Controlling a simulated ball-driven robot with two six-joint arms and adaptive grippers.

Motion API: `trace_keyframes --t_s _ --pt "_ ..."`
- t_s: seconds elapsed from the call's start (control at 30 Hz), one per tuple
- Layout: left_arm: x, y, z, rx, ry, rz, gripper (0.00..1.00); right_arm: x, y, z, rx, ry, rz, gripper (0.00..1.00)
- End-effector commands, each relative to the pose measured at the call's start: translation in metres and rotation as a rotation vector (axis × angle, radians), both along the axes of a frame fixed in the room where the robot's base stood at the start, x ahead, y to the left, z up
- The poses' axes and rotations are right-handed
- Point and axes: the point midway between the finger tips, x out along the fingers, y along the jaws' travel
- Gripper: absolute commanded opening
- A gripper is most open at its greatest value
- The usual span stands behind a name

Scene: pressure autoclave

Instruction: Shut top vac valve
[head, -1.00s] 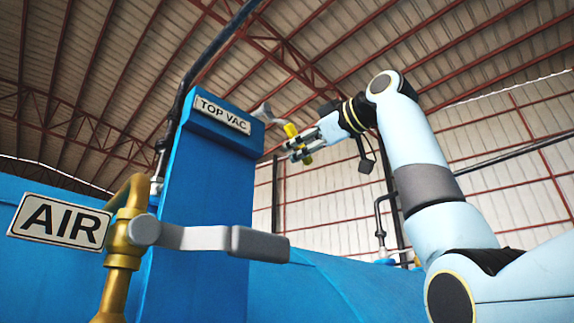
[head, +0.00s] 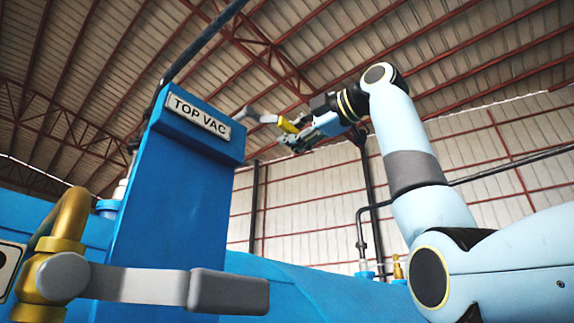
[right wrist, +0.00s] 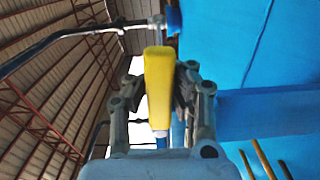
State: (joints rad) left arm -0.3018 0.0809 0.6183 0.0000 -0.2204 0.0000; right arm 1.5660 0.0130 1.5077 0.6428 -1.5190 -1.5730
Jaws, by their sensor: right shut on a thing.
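The TOP VAC label (head: 199,114) is on the upper face of a tall blue column. The top vac valve's grey lever (head: 262,117) reaches out to the right of the column top and ends in a yellow grip (head: 287,125). My right gripper (head: 291,138) is at that grip. In the right wrist view the yellow handle (right wrist: 159,85) lies between the two fingers of my right gripper (right wrist: 160,90), which are shut on it. The valve body is mostly hidden behind the column. My left gripper is not in view.
The air valve's grey lever (head: 145,284) and brass pipe (head: 62,235) stand close in front at the lower left. The blue column (head: 165,210) rises behind them. A thin dark pipe (head: 362,240) stands at the right. Open space lies between column and right arm.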

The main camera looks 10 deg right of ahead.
Motion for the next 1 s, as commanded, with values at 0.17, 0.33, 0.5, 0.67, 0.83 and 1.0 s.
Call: trace_keyframes --t_s 0.17,0.33,0.5,0.67,0.83,1.0 --pt "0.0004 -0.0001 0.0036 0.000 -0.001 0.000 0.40 -0.0033 -0.0009 0.0091 -0.033 -0.036 -0.002 0.00" --pt "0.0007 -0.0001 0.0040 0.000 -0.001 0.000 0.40 -0.0037 -0.0007 0.0102 -0.043 -0.043 -0.002 0.00" --pt "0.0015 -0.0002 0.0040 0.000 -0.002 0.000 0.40 -0.0038 -0.0007 0.0102 -0.043 -0.045 -0.002 0.00" --pt "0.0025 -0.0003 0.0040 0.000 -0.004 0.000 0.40 -0.0038 -0.0007 0.0102 -0.042 -0.044 -0.002 0.07" --pt "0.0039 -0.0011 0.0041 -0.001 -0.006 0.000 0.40 -0.0035 -0.0006 0.0097 -0.042 -0.042 -0.002 0.29" --pt "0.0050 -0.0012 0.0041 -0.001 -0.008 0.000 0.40 -0.0025 -0.0001 0.0085 -0.042 -0.039 -0.001 0.46"
